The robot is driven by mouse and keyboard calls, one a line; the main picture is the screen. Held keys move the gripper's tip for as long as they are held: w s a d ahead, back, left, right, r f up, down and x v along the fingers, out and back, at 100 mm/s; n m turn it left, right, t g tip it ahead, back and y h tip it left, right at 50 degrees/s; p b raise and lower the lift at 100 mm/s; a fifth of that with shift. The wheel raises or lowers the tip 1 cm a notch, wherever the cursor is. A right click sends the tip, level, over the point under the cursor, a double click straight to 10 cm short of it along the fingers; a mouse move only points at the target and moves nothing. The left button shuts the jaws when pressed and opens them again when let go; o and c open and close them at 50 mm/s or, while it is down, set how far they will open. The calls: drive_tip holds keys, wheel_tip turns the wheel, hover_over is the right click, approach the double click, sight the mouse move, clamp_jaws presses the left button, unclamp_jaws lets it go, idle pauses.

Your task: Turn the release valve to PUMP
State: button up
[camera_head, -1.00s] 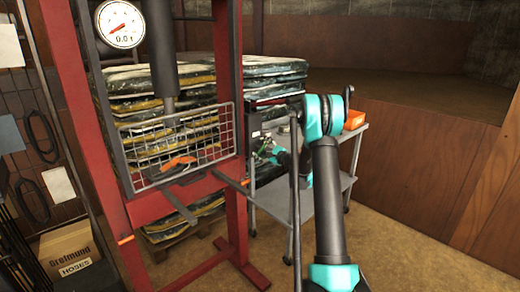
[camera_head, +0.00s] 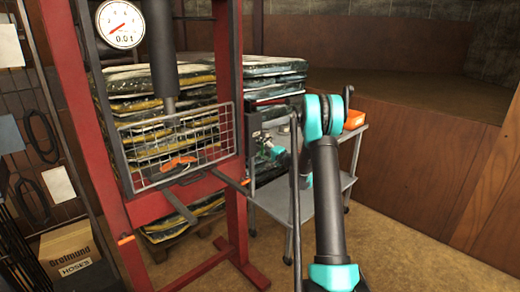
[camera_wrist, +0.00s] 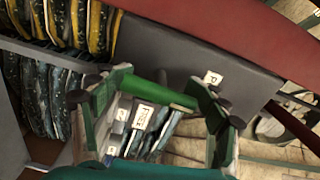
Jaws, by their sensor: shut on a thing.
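My gripper (camera_wrist: 160,100) shows in the wrist view, with one green-sided finger at the left and one at the right. It is shut on a green bar that looks like the release valve's handle (camera_wrist: 160,92), which spans between the fingers. A grey panel (camera_wrist: 190,45) behind it carries a white label with a letter like P (camera_wrist: 212,77). Other white labels (camera_wrist: 144,117) show between the fingers, and their text is hard to read. In the head view my gripper is small and mostly hidden by my arm beside the press, so the handle's direction cannot be told there.
The red press frame (camera_head: 231,60) stands left of my arm, with a mesh guard (camera_head: 140,150) and a round gauge (camera_head: 120,24) reading near zero. Stacked wrapped bags (camera_head: 275,68) are behind it. A grey cart (camera_head: 345,183) with an orange box (camera_head: 355,119) stands behind my arm.

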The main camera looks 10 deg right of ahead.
drive_tip(key=shift+n, duration=0.4)
drive_tip(key=o, duration=1.2)
drive_tip(key=v, duration=1.2)
